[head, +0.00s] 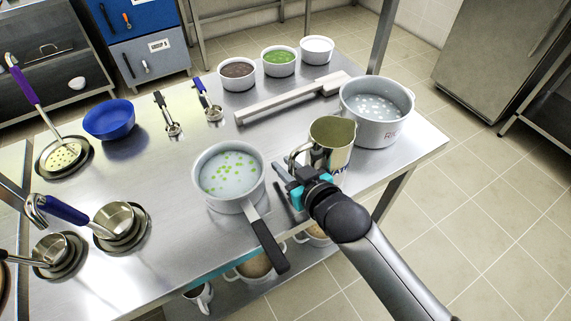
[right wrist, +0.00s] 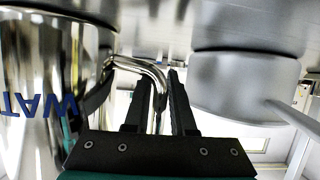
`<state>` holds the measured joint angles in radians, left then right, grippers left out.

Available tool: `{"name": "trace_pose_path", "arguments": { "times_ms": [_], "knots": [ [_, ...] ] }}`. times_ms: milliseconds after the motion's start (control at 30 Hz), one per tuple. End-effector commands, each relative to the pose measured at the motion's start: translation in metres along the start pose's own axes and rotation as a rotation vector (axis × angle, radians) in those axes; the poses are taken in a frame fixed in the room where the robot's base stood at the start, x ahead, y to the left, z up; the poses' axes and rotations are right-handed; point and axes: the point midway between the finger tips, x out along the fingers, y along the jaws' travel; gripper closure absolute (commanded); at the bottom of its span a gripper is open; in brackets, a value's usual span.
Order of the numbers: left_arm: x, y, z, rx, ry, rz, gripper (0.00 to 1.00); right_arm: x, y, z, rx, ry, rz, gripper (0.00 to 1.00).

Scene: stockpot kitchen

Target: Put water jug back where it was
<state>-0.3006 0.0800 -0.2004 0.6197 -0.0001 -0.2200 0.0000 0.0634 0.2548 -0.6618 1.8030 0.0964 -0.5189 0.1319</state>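The water jug (head: 332,138) is a shiny steel pitcher, upright near the right front part of the steel table, between the saucepan and the stockpot. In the right wrist view the jug (right wrist: 40,75) fills the left side, with blue letters upside down. My right gripper (head: 293,180) is at the jug's handle, on its left front side. In the right wrist view the fingers (right wrist: 160,85) stand close together with the curved handle (right wrist: 150,68) between them, shut on it. The jug's base is at or very near the tabletop; contact is unclear. My left gripper is not in view.
A saucepan (head: 212,190) with green bits stands left of the jug, its black handle over the front edge. A large stockpot (head: 375,130) stands close behind right. A long metal bar (head: 275,108) and several bowls lie further back. Ladles (head: 105,232) occupy the left.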

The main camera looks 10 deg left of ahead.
Motion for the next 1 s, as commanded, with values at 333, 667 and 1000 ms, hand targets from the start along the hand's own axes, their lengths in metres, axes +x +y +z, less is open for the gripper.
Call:
{"name": "trace_pose_path", "arguments": {
  "times_ms": [333,667,1000],
  "knots": [
    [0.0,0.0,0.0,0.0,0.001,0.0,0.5,0.0,0.0,0.0,0.001,0.0,0.0,0.53],
    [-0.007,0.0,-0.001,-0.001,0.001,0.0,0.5,-0.02,0.0,-0.003,0.0,-0.003,0.0,0.53],
    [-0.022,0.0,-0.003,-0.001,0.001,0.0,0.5,-0.087,0.0,-0.003,0.0,-0.003,-0.001,0.53]
  ]
}}
